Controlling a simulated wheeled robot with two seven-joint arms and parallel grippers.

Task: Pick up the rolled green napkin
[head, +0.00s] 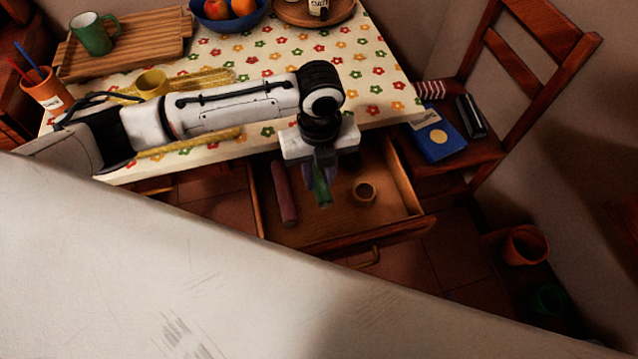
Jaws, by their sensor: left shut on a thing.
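The rolled green napkin (321,187) is between the fingers of my left gripper (320,178), which points down over the open wooden drawer (330,228). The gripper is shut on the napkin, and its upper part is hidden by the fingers. I cannot tell whether the napkin still touches the drawer floor. A rolled dark red napkin (284,194) lies in the drawer to the left of the gripper. A small tan ring (364,192) lies to the right. My right gripper is not in view.
The drawer sits under a table with a flowered cloth (375,75). A chair (480,150) at the right holds a blue book (437,135) and a dark case (471,116). On the table are a fruit bowl (228,22), a green mug (93,35) and a yellow cup (152,82).

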